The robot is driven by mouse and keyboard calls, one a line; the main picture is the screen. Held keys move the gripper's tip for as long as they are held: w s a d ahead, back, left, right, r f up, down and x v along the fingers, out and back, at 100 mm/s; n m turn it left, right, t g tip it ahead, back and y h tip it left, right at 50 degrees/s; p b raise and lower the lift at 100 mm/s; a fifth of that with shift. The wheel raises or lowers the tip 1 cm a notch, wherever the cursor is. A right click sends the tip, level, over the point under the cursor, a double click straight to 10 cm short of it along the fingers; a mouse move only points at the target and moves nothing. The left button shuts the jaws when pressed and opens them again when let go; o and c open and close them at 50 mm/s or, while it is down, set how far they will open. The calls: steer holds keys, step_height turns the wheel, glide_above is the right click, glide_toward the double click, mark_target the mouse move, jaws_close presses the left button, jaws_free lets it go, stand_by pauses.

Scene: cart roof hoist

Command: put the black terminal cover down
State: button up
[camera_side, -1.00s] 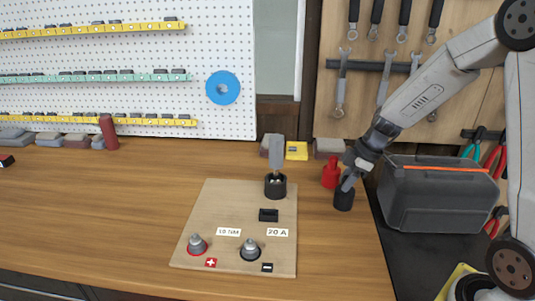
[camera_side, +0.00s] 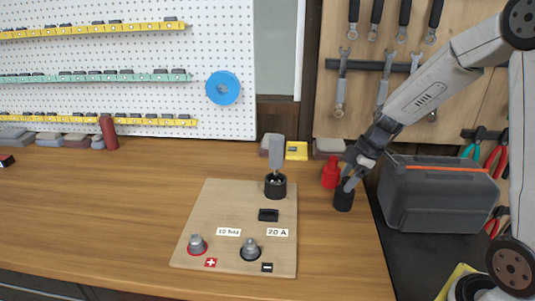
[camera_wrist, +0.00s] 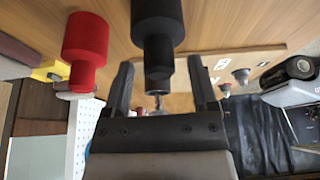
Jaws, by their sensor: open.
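The black terminal cover (camera_side: 343,200) stands on the wooden table to the right of the board. In the wrist view the black cover (camera_wrist: 158,30) has its narrow neck between the fingers, with a gap on each side. My gripper (camera_side: 350,182) is open around the top of the cover; it also shows in the wrist view (camera_wrist: 160,85). The red terminal cover (camera_side: 331,174) stands just behind and left of the black one, and it shows in the wrist view (camera_wrist: 85,40) outside my fingers.
The wooden board (camera_side: 225,210) carries two terminals and a black holder with a grey-handled tool (camera_side: 276,175). A grey toolbox (camera_side: 437,195) stands close on the right.

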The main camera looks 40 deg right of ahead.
steer(key=v, duration=1.1)
steer(key=shift+r, duration=0.15)
stand_by(0.3)
steer(key=s+a+f+m+h, duration=0.1)
steer(key=s+a+f+m, duration=0.1)
steer(key=a+f, duration=0.1)
steer(key=s+a+f+m+h, duration=0.1)
steer(key=s+a+f+m, duration=0.1)
steer(key=a+f+m, duration=0.1)
steer(key=s+a+f+m+h, duration=0.1)
steer(key=s+a+f+m, duration=0.1)
steer(key=a+f, duration=0.3)
steer(key=shift+a+m+g, duration=0.4)
steer(key=shift+a+m, duration=0.1)
steer(key=shift+m, duration=0.1)
steer(key=shift+s+a+f+m, duration=0.35)
steer(key=shift+a+f+m, duration=0.05)
steer(key=shift+a, duration=0.05)
